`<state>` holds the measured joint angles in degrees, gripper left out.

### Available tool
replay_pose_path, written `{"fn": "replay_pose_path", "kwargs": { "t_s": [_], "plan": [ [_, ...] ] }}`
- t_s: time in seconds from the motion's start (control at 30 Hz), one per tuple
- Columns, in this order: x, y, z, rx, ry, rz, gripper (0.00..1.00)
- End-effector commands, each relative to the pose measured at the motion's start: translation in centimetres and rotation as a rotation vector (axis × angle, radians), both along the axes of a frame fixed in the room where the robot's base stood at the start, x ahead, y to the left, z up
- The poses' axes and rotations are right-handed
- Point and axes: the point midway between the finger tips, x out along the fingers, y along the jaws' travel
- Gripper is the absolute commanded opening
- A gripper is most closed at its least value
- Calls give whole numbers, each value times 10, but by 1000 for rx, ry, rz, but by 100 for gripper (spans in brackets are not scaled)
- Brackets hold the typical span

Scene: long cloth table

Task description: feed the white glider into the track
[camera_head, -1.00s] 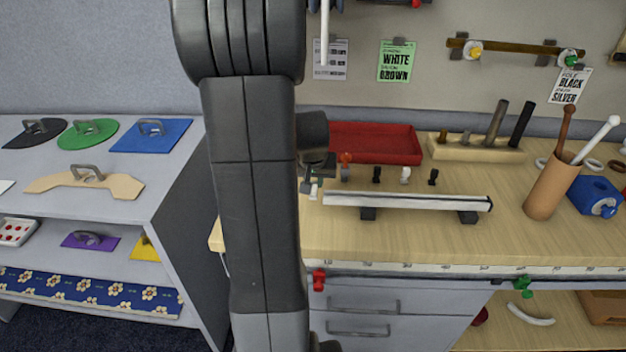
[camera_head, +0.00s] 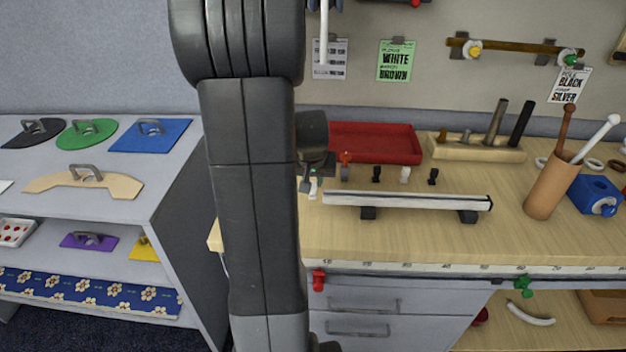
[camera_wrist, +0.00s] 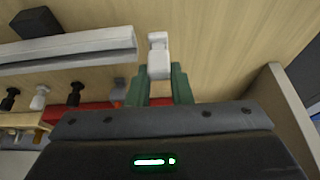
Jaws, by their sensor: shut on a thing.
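My gripper (camera_wrist: 160,88) has green fingers and is shut on a small white glider (camera_wrist: 158,60), which sticks out past the fingertips in the wrist view. The pale track (camera_wrist: 65,53) lies to the left of the glider there, with its near end beside the glider and a narrow gap between them. In the head view the track (camera_head: 405,201) rests on dark feet on the bench. The held glider (camera_head: 313,188) shows just left of the track's left end. My arm hides part of the gripper in that view.
Behind the track stand a black glider (camera_head: 377,174), another white glider (camera_head: 405,175), and a second black one (camera_head: 433,177). A red tray (camera_head: 375,143) is behind them. A brown cup (camera_head: 553,187) stands to the right. The bench in front of the track is clear.

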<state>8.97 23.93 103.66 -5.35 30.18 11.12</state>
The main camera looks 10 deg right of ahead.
Motion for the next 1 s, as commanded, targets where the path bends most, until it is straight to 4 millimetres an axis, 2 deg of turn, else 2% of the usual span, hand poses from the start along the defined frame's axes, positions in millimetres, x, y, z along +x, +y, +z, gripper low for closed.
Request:
{"fn": "replay_pose_path", "kwargs": {
  "t_s": [0.73, 1.0],
  "plan": [
    [0, 0, 0, 0, 0, 0, 0],
    [-2, -6, 0, 0, 0, -1, 0]
  ]
}}
